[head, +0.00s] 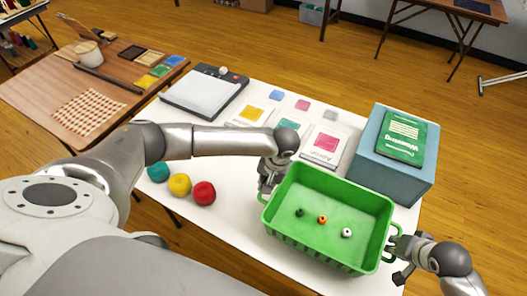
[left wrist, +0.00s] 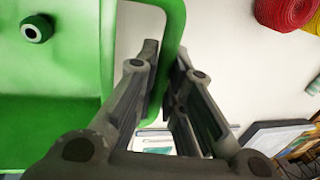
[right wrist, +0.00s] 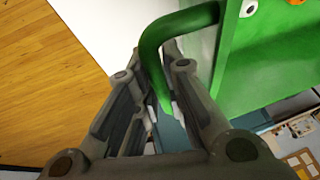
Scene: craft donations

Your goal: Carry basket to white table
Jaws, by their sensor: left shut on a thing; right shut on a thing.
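The green basket (head: 320,251) is over the front right part of the white table (head: 235,225) in the head view. It holds a dark, an orange and a white small ring-like piece. My left gripper (head: 270,180) is shut on the basket's left handle, which passes between the fingers in the left wrist view (left wrist: 165,75). My right gripper (head: 397,258) is shut on the right handle, also seen in the right wrist view (right wrist: 158,80). I cannot tell whether the basket's bottom touches the table.
A blue box (head: 392,178) with a green book (head: 405,135) stands behind the basket. Teal, yellow and red yarn balls (head: 180,185) lie to the left. Sample cards (head: 290,125) and a grey-white board (head: 204,92) lie further back. A brown table (head: 35,95) stands at the left.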

